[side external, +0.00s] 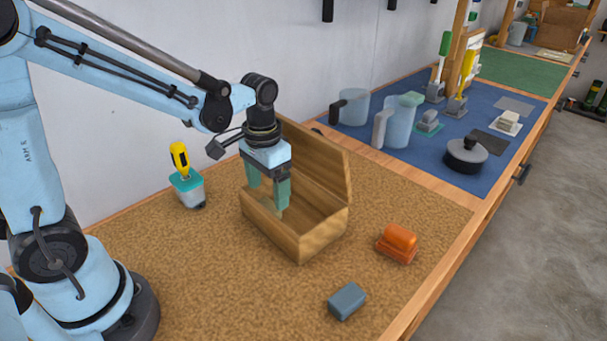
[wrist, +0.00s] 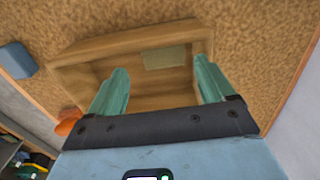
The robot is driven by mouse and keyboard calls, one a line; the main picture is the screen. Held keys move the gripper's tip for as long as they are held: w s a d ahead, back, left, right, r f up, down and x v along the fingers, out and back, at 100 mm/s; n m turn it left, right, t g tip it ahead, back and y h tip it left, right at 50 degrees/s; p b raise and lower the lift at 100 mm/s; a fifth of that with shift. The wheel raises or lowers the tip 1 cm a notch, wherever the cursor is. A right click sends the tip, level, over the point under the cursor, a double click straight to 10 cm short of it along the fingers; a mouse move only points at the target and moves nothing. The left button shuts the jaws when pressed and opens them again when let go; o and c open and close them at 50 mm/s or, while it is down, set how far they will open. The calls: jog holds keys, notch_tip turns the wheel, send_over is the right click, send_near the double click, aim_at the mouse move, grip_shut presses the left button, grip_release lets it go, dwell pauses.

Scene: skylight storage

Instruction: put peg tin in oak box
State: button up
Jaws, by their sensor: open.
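The oak box (side external: 322,236) stands on the cork-like mat with its lid raised at the back. It also shows in the wrist view (wrist: 128,42). A flat, pale olive rectangular thing (wrist: 165,58) lies inside the box; it looks like the peg tin, but I cannot be sure. My gripper (side external: 268,197) is over the box opening, pointing down. In the wrist view, its two green fingers (wrist: 161,66) are spread wide with nothing between them; the olive thing shows beyond the tips. The box's front wall hides much of the inside in the side view.
A grey-blue block (side external: 347,301) and an orange object on an orange base (side external: 398,245) lie in front and to the right of the box. A grey container with a yellow-handled tool (side external: 187,188) stands left. Jugs (side external: 395,125) and a black lidded pot (side external: 466,157) stand on the blue mat.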

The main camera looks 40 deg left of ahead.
aim_at(269, 207)
notch_tip(269, 207, up, 13)
jog(key=s+f+t, duration=0.5)
jog(key=t, duration=0.2)
jog(key=shift+s+f, duration=0.15)
jog(key=shift+f, duration=0.25)
dwell(0.3)
